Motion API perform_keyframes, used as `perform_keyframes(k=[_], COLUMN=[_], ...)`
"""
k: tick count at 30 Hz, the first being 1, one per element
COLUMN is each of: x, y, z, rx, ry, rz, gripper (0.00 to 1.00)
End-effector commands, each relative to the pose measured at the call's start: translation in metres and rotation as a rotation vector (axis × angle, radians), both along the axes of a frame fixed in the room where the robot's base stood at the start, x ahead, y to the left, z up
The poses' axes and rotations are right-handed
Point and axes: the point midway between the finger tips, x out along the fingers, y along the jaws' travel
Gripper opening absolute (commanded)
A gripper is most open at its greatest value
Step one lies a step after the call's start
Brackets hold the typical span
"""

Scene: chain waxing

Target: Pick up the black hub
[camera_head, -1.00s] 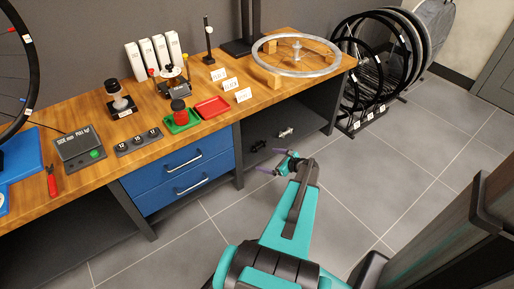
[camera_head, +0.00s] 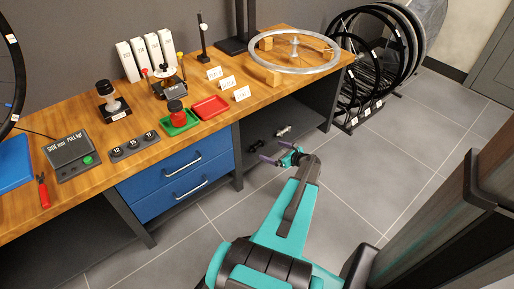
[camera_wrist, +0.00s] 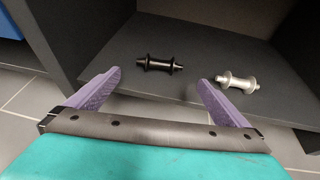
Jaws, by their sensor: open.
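The black hub (camera_wrist: 159,64) lies on its side on the dark lower shelf under the bench, ahead of my gripper in the wrist view. In the head view the black hub (camera_head: 256,146) is small, on the shelf right of the blue drawers. A silver hub (camera_wrist: 237,83) lies to its right, apart from it; it also shows in the head view (camera_head: 283,131). My gripper (camera_wrist: 157,88) is open and empty, its purple fingers spread on either side below the black hub. In the head view my gripper (camera_head: 277,158) is just in front of the shelf opening.
The dark shelf (camera_wrist: 195,100) has a front edge and a side panel (camera_wrist: 58,35) at left. Blue drawers (camera_head: 178,180) stand left of the opening. The wooden bench top (camera_head: 150,148) is above. Wheels (camera_head: 380,60) stand at right. The floor in front is clear.

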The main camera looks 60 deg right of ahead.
Motion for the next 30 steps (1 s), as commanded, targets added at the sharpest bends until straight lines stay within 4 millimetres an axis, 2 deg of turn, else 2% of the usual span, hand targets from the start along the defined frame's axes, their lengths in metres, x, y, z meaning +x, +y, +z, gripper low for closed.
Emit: perform_keyframes(k=[15,20,30], x=[0.060,0.067,0.067], y=[-0.016,-0.017,-0.017], z=[-0.028,-0.030,-0.030], rx=[0.000,0.001,0.000], ry=[0.000,0.000,0.000], rz=[-0.001,-0.001,-0.002], gripper=[1.00,1.00,1.00])
